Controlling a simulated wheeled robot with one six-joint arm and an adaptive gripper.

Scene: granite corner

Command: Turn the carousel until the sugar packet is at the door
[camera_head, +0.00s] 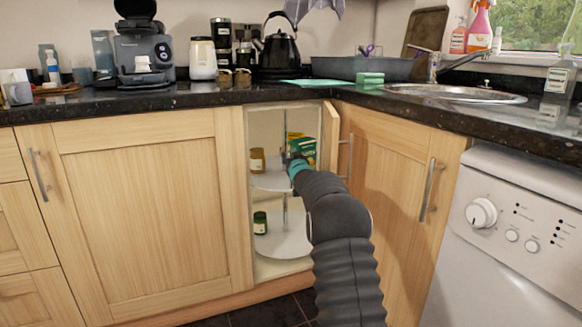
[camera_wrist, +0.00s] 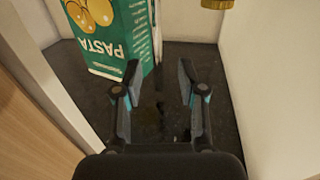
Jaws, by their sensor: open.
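The carousel (camera_head: 282,243) has two round pale shelves on a central pole inside the open corner cabinet. Its upper shelf (camera_head: 268,181) is partly hidden by my arm. My gripper (camera_head: 291,160) reaches into the cabinet at upper-shelf height; in the wrist view its two fingers (camera_wrist: 158,75) are apart with nothing between them. A green and white pasta packet (camera_wrist: 103,35) stands just beyond the left finger, and a green and yellow packet (camera_head: 303,146) shows behind my gripper in the head view. I cannot make out a sugar packet in either view.
A brown jar (camera_head: 257,160) stands on the upper shelf's left, and a green-lidded jar (camera_head: 260,223) on the lower shelf. A gold lid (camera_wrist: 215,3) shows at the wrist view's top. The cabinet door (camera_head: 330,140) stands open at the right. Pale walls close in both sides.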

